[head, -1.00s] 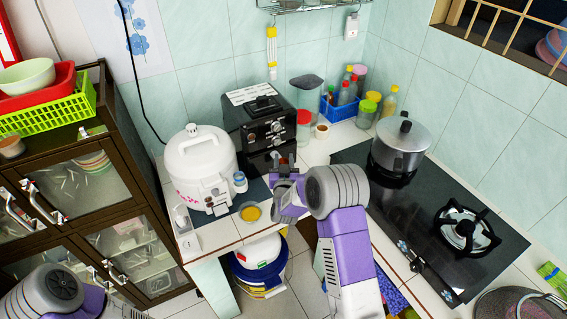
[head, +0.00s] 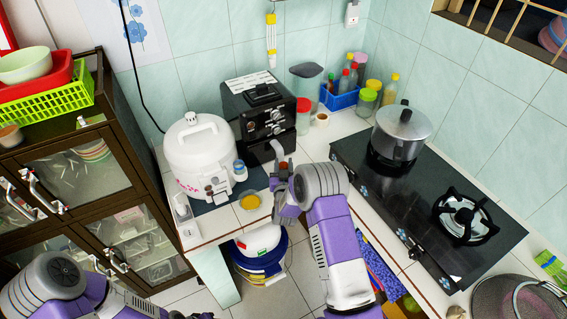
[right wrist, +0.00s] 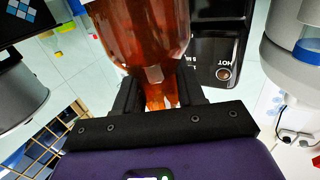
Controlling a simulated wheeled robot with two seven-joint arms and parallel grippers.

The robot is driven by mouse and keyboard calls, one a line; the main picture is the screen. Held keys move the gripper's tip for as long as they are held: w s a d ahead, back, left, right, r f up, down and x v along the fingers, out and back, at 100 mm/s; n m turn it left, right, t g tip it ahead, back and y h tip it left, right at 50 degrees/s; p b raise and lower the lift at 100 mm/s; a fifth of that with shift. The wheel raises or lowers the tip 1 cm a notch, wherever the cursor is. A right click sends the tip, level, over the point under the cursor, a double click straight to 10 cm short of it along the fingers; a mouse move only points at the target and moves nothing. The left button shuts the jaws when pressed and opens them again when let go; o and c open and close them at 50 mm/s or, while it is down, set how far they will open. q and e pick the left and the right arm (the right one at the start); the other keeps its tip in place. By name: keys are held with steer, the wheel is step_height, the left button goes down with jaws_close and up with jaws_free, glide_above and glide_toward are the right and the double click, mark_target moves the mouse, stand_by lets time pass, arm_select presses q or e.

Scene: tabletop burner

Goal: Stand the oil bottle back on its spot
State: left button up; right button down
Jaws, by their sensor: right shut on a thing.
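The oil bottle (right wrist: 143,32) is a clear bottle with amber-brown contents, filling the top middle of the right wrist view. My right gripper (right wrist: 160,92) is shut on its narrower part, with a dark finger on each side. In the head view my right gripper (head: 283,178) is over the front counter, in front of the black appliance. Only a small dark reddish part of the bottle shows there; the gripper and arm hide the rest. The bottle's far end is out of the wrist view. My left arm is at the lower left, and its gripper is out of view.
A white rice cooker (head: 199,155) stands left of the right gripper, with a small blue-white jar (head: 240,171) beside it. The black appliance (head: 258,115) is behind. A pot (head: 402,130) stands on the stove (head: 425,190). A blue basket (head: 342,99) holds several bottles.

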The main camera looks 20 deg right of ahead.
steer(key=shift+f, duration=0.65)
stand_by(0.3)
steer(key=shift+c, duration=0.2)
jaws_free()
stand_by(0.5)
steer(key=v, duration=1.4)
stand_by(0.4)
stand_by(0.5)
